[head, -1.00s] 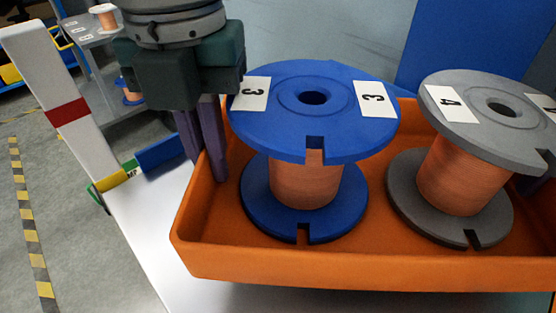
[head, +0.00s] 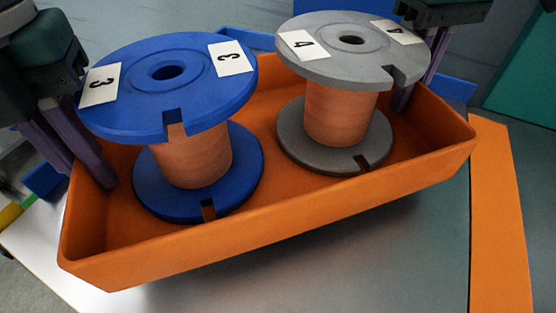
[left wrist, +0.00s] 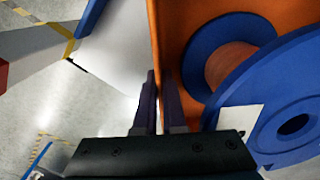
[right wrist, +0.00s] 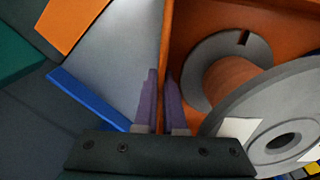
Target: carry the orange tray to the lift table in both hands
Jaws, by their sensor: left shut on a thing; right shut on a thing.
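The orange tray (head: 250,236) is in the middle of the head view, tilted in the picture, above a pale grey surface. It holds a blue spool (head: 165,85) marked 3 and a grey spool (head: 350,50) marked 4, both upright with copper-coloured windings. My left gripper (head: 85,160) is shut on the tray's left wall; the left wrist view shows its fingers (left wrist: 160,95) on either side of the orange wall. My right gripper (head: 415,85) is shut on the tray's right wall, and its fingers (right wrist: 162,95) straddle that wall in the right wrist view.
A pale grey surface (head: 400,255) lies under and in front of the tray. An orange strip (head: 498,220) runs along its right side. Blue pieces show at the left (head: 42,180) and right (head: 455,88). A teal panel (head: 525,70) stands at the far right.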

